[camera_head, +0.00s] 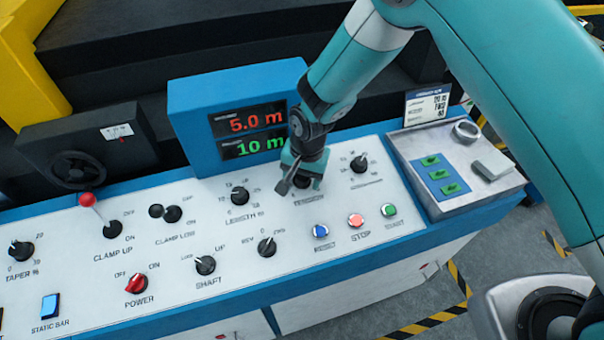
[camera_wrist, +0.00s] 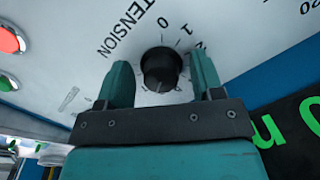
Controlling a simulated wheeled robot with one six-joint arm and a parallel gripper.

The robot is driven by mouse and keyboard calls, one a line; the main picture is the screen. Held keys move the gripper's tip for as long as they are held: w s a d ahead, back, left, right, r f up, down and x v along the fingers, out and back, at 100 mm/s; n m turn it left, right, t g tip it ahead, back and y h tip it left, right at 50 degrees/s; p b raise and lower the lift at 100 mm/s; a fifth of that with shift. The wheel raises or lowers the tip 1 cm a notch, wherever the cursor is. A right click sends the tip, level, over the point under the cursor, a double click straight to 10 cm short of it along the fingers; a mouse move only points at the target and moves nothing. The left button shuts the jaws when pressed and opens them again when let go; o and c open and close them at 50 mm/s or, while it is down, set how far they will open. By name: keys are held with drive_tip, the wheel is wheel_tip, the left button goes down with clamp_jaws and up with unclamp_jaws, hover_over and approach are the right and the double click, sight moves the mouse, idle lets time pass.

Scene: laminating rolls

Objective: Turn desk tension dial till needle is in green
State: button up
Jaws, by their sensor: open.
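The desk tension dial (camera_wrist: 162,66) is a round black knob on the white panel, beside the printed word TENSION. In the wrist view my gripper (camera_wrist: 163,82) is open, with one teal finger on each side of the knob. Small gaps show between the knob and both fingers, so they look apart from it. In the head view my gripper (camera_head: 300,180) points down over the dial and hides most of it. A small white gauge face (camera_head: 117,132) sits on a black unit at the left; its needle and any green zone are too small to read.
Neighbouring knobs are the LENGTH knob (camera_head: 240,196) at left and another black knob (camera_head: 359,162) at right. Blue, red and green buttons (camera_head: 356,220) lie in front. A blue display box (camera_head: 190,130) reading 5.0 m and 10 m stands close behind my gripper.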

drive_tip(key=shift+c, duration=0.2)
drive_tip(key=c, duration=0.7)
drive_tip(key=shift+f+n+b, duration=0.1)
drive_tip(key=shift+n+b, duration=0.25)
drive_tip(key=shift+n, duration=0.05)
drive_tip(key=n+b, duration=0.2)
drive_tip(key=n, duration=0.1)
drive_tip(key=shift+h, duration=0.3)
drive_tip(key=n+b, duration=0.1)
drive_tip(key=n, duration=0.2)
drive_tip(key=shift+d+h+b, duration=0.15)
drive_tip(key=shift+h+b, duration=0.15)
drive_tip(key=shift+b, duration=0.05)
drive_tip(key=n+b, duration=0.1)
drive_tip(key=n, duration=0.3)
drive_tip(key=shift+h, duration=0.3)
drive_tip(key=shift+n+t+b, duration=0.3)
drive_tip(key=shift+n+b, duration=0.15)
drive_tip(key=shift+n, duration=1.15)
